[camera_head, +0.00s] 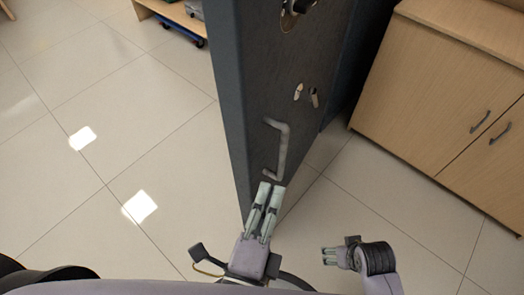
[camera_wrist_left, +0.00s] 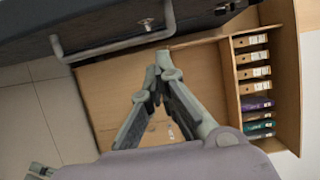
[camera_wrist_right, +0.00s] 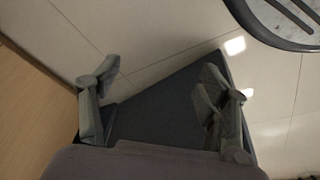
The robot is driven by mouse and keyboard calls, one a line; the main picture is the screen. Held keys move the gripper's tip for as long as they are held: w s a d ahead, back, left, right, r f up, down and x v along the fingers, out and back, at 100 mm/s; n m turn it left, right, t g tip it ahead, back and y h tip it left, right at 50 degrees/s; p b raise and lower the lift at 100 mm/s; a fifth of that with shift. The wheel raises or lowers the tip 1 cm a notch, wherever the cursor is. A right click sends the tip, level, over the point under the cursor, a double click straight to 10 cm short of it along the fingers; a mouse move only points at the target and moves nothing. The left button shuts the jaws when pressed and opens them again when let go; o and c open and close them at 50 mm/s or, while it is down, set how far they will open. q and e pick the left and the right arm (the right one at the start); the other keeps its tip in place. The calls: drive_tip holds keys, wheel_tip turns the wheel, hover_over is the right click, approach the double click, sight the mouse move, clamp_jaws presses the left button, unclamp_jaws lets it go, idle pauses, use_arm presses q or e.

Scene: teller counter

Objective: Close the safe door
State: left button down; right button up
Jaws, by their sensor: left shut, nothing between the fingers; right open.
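The dark grey safe door (camera_head: 262,85) stands upright in the middle of the head view, its narrow edge toward the left. A grey bar handle (camera_head: 284,150) is on its right face and also shows in the left wrist view (camera_wrist_left: 112,45). My left gripper (camera_head: 271,187) is shut and empty, its tips close to the handle's lower end; I cannot tell if they touch. The tips meet in the left wrist view (camera_wrist_left: 160,58). My right gripper (camera_head: 324,255) is open and empty, lower and to the right of the door. Most of the safe's body is hidden.
A wooden cabinet (camera_head: 440,85) stands to the right of the door. A wooden shelf with several binders (camera_wrist_left: 255,72) shows in the left wrist view. The tiled floor (camera_head: 110,130) left of the door is clear.

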use_arm(q)
drive_tip(key=w+a+p, duration=0.2)
drive_tip(key=w+p, duration=0.1)
drive_tip(key=w, duration=0.7)
drive_tip(key=shift+p, duration=0.35)
use_arm(e)
drive_tip(key=s+f, duration=0.2)
drive_tip(key=f, duration=0.4)
drive_tip(key=s+f, duration=0.2)
drive_tip(key=f, duration=0.5)
drive_tip(key=shift+s+d+g, duration=0.25)
drive_tip(key=shift+s+g, duration=0.05)
drive_tip(key=shift+g, duration=0.1)
use_arm(q)
drive_tip(key=shift+a, duration=0.1)
